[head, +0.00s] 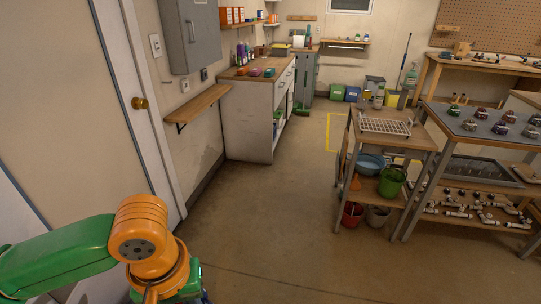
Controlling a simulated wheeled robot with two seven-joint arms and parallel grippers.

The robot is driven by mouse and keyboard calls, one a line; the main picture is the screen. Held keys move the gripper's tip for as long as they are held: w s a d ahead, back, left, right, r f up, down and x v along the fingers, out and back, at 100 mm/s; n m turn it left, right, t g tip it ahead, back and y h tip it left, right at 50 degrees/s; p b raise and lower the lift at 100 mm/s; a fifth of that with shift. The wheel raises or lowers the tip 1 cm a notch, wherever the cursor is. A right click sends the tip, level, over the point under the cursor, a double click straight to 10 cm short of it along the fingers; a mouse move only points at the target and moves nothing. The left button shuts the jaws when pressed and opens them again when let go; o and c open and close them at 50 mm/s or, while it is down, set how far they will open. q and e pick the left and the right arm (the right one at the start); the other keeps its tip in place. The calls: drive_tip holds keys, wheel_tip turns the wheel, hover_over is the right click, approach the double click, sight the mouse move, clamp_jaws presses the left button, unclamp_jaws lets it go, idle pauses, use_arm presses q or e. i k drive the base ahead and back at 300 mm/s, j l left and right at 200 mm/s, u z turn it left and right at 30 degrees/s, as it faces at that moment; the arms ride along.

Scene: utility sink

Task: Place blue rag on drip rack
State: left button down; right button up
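The drip rack (385,125) looks like a white wire rack lying flat on a small wooden table right of centre. Several small coloured items lie on the far white cabinet's wooden top. One of them, a bluish-green item (269,72), could be the blue rag, but it is too small to tell. My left arm comes in at the lower left with green and orange links, far from both the rack and the cabinet. Its gripper fingers do not show. My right arm and gripper are out of view.
The wooden table (412,137) has a blue basin (370,163) and green bucket (391,182) on its shelf, and a red bucket (352,214) below. A larger workbench (455,126) stands to its right. The concrete floor (265,220) in the middle is clear. A door (125,100) is at left.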

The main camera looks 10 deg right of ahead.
sight(383, 125)
drive_tip(key=i+l+z, duration=0.2)
drive_tip(key=z, duration=0.2)
drive_tip(key=i+l+z, duration=0.2)
drive_tip(key=z, duration=0.2)
drive_tip(key=i+l+z, duration=0.25)
drive_tip(key=z, duration=0.15)
drive_tip(key=i+l+z, duration=0.1)
drive_tip(key=i+z, duration=0.15)
drive_tip(key=z, duration=0.2)
drive_tip(key=i, duration=1.2)
drive_tip(key=i+l+u, duration=0.1)
drive_tip(key=i+u, duration=0.15)
drive_tip(key=i, duration=0.2)
drive_tip(key=i+l+u, duration=0.15)
drive_tip(key=i+u, duration=0.15)
drive_tip(key=i, duration=0.15)
drive_tip(key=i+l+u, duration=0.25)
drive_tip(key=i, duration=0.2)
